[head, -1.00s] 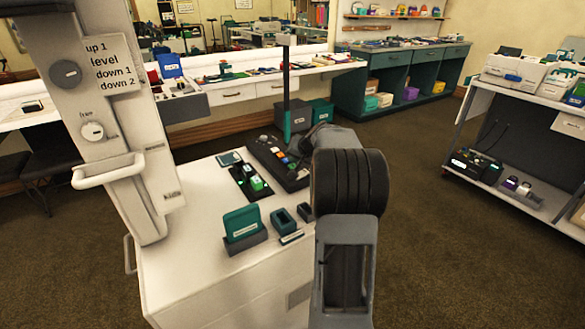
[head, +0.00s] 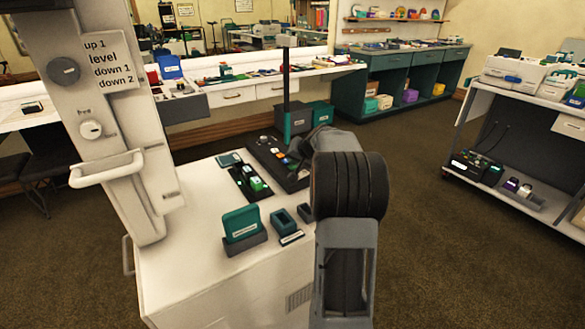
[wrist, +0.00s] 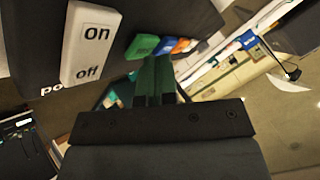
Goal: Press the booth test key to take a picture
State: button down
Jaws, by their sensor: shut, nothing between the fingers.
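In the wrist view a dark control panel (wrist: 35,50) fills the upper left. It carries a white on/off rocker (wrist: 87,42) and a row of coloured keys: green (wrist: 142,46), blue (wrist: 164,45) and orange (wrist: 181,46). I cannot read which one is the test key. My gripper (wrist: 156,62) is shut and empty, its green fingertips close by the green key; whether they touch it I cannot tell. In the head view the panel (head: 262,150) lies on the white cabinet, and my own arm hides the gripper.
The white cabinet top (head: 185,215) also holds a black tray (head: 240,185) of small items, a teal block (head: 241,222) in a stand and a small teal box (head: 284,222). A thin dark post (head: 286,90) rises behind the panel. A white column with a handle (head: 107,170) stands left.

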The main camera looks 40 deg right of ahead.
jog(key=shift+f, duration=0.2)
jog(key=shift+r, duration=0.2)
dwell(0.4)
jog(key=shift+r+p, duration=0.3)
jog(key=shift+r, duration=0.3)
jog(key=shift+r+p, duration=1.75)
jog(key=shift+r, duration=0.8)
